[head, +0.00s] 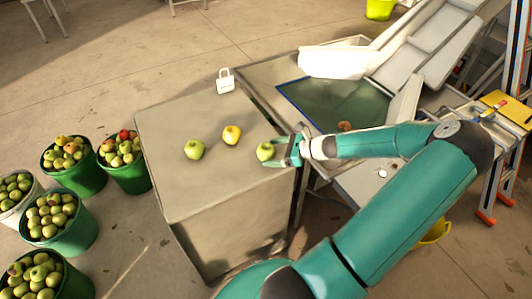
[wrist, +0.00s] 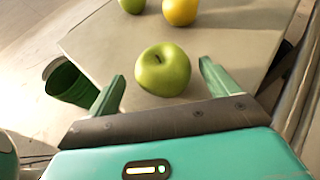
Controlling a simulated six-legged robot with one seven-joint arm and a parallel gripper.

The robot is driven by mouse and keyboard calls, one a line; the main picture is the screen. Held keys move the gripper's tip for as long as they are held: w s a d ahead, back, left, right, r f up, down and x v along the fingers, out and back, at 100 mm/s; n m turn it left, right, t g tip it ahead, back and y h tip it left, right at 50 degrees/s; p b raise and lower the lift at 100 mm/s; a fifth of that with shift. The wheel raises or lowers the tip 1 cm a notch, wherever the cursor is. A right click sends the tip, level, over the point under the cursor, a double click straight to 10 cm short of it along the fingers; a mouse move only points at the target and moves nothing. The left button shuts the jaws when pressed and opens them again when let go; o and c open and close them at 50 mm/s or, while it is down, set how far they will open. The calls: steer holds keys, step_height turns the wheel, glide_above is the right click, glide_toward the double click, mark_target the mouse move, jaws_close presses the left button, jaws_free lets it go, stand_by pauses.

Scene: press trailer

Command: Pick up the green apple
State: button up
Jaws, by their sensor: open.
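A green apple (head: 265,151) sits near the right edge of the grey box-shaped table (head: 190,116). In the wrist view this apple (wrist: 163,70) lies ahead of my gripper, roughly between the lines of the two fingers. My gripper (head: 284,152) is open and empty, with its fingertips close beside the apple; I cannot tell whether they touch it. A second green apple (head: 193,149) lies farther left on the table, and a yellow apple (head: 232,135) lies between the two. Both also show at the top of the wrist view.
A white padlock-shaped object (head: 225,81) stands at the table's back edge. Several green buckets (head: 128,176) full of apples stand on the floor at left. A metal press table with a chute (head: 435,45) stands at right. The table's front left is clear.

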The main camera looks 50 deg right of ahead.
mark_target(262, 150)
steer(key=x, duration=0.4)
steer(key=shift+w+f, duration=0.15)
steer(key=shift+w, duration=0.25)
steer(key=c, duration=1.2)
steer(key=shift+o, duration=0.2)
steer(key=shift+r, duration=0.65)
steer(key=s+a+r, duration=0.5)
steer(key=s+r, duration=0.6)
steer(key=s, duration=0.2)
steer(key=shift+a+r, duration=0.25)
steer(key=shift+r, duration=0.15)
